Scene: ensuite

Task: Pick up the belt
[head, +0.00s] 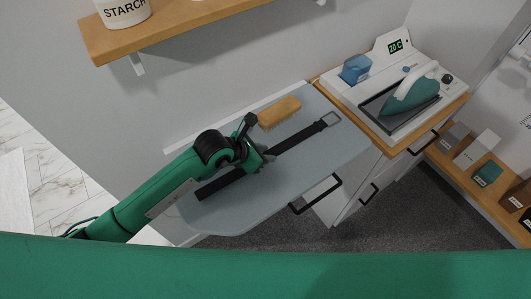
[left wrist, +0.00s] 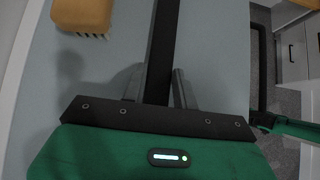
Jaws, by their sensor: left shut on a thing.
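A long black belt (head: 298,140) with a metal buckle lies lengthwise along the grey-blue ironing board (head: 305,177). My left gripper (head: 259,159) is over the middle of the belt, with its fingers at it. In the left wrist view the belt (left wrist: 163,50) runs between the two fingers (left wrist: 160,88), and the gripper is shut on it. Part of the belt is hidden under the gripper in the head view. I cannot tell whether the belt is lifted there. My right gripper is not in view.
A wooden brush (head: 279,111) lies on the board close beside the belt and also shows in the left wrist view (left wrist: 84,14). A green iron (head: 411,92) stands on a station beyond the board. A wooden shelf (head: 180,27) hangs above. A black handle (head: 316,196) is at the board's edge.

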